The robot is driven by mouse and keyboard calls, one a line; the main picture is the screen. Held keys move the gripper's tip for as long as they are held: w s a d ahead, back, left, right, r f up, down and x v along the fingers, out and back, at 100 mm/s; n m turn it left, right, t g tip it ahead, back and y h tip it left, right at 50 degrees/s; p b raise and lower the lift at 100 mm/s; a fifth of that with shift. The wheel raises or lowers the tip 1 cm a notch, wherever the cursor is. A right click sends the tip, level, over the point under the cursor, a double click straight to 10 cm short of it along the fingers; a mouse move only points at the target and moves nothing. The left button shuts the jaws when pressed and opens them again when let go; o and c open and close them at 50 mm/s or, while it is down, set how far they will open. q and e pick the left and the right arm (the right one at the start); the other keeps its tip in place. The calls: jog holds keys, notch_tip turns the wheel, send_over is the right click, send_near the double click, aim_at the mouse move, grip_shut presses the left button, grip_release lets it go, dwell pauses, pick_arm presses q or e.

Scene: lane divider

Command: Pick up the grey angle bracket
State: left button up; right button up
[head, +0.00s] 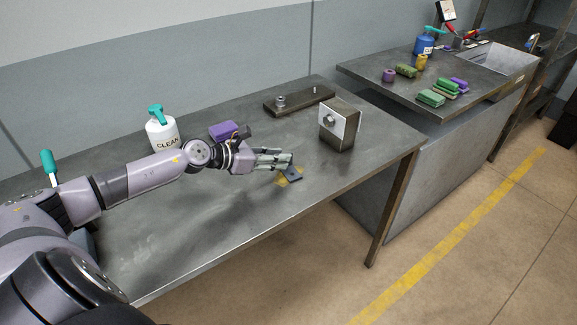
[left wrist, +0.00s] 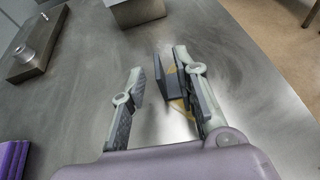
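The grey angle bracket (head: 295,175) is small and dark, and sits on the metal workbench (head: 190,235) towards its front edge. Yellow marking shows on the bench around it. My left gripper (head: 287,160) is right at the bracket. In the left wrist view the left gripper (left wrist: 159,62) is open, with its two fingers well apart. The bracket (left wrist: 168,74) shows between the fingers, close to the right finger, with one flange standing up. The right finger hides part of it, and I cannot tell whether they touch. My right gripper is not in view.
A metal block with a bolt (head: 345,124) stands beyond the bracket to the right. A flat plate with studs (head: 305,101) lies at the back. A purple box (head: 222,130) and a white spray bottle (head: 162,134) stand behind my left arm. The bench front is clear.

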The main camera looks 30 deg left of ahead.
aim_at(291, 167)
pick_arm(q)
jog(key=shift+p+x, duration=0.35)
jog(key=shift+x, duration=1.45)
jog(key=shift+a, duration=0.15)
jog(key=shift+c, duration=0.3)
grip_shut()
